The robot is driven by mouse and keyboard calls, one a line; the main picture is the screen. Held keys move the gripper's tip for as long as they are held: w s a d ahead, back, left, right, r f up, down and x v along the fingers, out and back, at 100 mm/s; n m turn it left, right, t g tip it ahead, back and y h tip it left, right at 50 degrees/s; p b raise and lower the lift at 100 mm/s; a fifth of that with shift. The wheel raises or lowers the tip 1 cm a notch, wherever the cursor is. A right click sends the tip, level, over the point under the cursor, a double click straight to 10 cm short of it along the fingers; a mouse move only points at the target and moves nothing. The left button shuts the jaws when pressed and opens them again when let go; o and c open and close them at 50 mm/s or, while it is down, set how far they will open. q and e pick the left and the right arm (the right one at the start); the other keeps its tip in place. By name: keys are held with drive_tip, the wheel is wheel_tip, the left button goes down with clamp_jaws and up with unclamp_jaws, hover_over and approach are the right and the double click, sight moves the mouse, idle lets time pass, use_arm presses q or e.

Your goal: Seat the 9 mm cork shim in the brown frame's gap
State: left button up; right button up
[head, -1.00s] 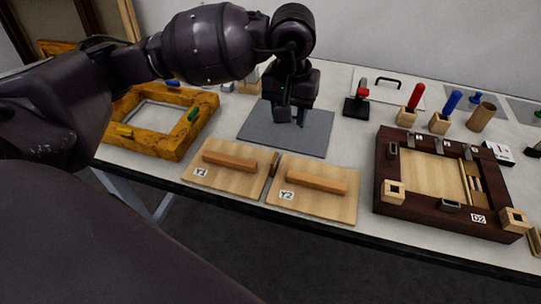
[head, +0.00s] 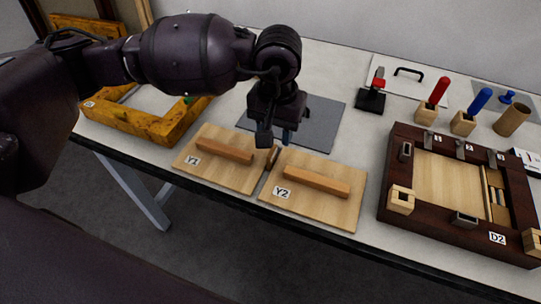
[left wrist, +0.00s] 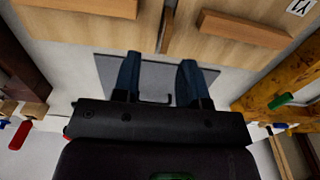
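The brown frame (head: 392,205), labelled D2, lies at the right of the table in the head view. It holds a pale panel (head: 447,183), and narrow strips (head: 496,197) lie in a gap at the panel's right. A small brown piece (head: 272,158) sits between boards Y1 and Y2; it also shows in the left wrist view (left wrist: 167,28). I cannot tell if it is the cork shim. My left gripper (head: 276,138) is above the mat's front edge, just behind that piece. In the left wrist view its fingers (left wrist: 160,80) are apart with nothing between them. My right gripper is out of view.
A grey mat (head: 322,125) lies behind. A yellow-brown frame (head: 150,125) is at left. Red (head: 439,90) and blue (head: 479,98) handles stand behind the brown frame.

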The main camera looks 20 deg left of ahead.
sight(272, 150)
use_arm(q)
drive_tip(key=shift+a+f, duration=0.2)
drive_tip(key=shift+f, duration=1.55)
drive_tip(key=shift+a+f, duration=0.2)
drive_tip(key=shift+f, duration=1.5)
clamp_jaws()
